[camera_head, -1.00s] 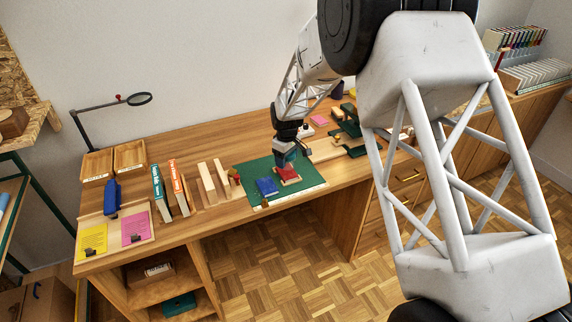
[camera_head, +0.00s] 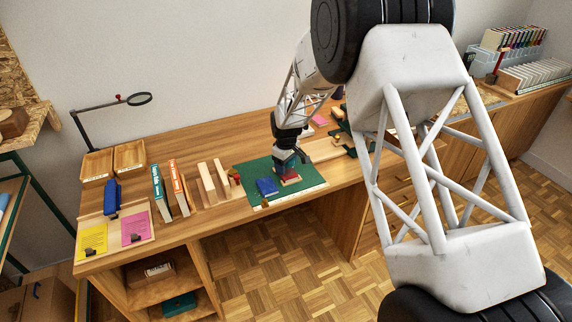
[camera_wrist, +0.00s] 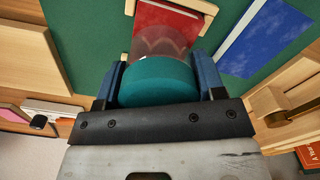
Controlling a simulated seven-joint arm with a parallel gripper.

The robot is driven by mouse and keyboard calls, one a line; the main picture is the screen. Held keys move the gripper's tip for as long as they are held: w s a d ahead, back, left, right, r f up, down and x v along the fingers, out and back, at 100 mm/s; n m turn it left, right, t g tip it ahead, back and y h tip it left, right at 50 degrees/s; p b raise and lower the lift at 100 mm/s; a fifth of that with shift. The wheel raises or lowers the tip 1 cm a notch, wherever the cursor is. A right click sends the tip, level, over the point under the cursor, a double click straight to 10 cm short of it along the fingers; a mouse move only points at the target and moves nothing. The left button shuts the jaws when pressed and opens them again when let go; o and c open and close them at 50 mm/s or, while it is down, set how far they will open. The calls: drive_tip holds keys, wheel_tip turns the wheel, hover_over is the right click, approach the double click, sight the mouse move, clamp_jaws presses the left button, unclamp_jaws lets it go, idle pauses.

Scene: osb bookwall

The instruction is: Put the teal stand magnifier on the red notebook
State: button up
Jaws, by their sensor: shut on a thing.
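My gripper (camera_wrist: 160,85) is shut on the teal stand magnifier (camera_wrist: 158,86), whose round teal top sits between the two blue fingers in the wrist view. Its clear lower part shows in front of the red notebook (camera_wrist: 168,22). In the head view my gripper (camera_head: 286,169) is over the red notebook (camera_head: 290,180) on the green mat, and the magnifier is mostly hidden there. I cannot tell whether the magnifier touches the notebook. The notebook seems to lie on a pale wooden holder.
A blue notebook (camera_head: 267,186) lies left of the red one on the green mat (camera_head: 258,170). Wooden blocks and upright books (camera_head: 180,187) stand further left. Dark green items (camera_head: 352,150) lie to the right.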

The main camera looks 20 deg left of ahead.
drive_tip(key=o, duration=1.1)
drive_tip(key=shift+r, duration=0.1)
drive_tip(key=shift+r, duration=6)
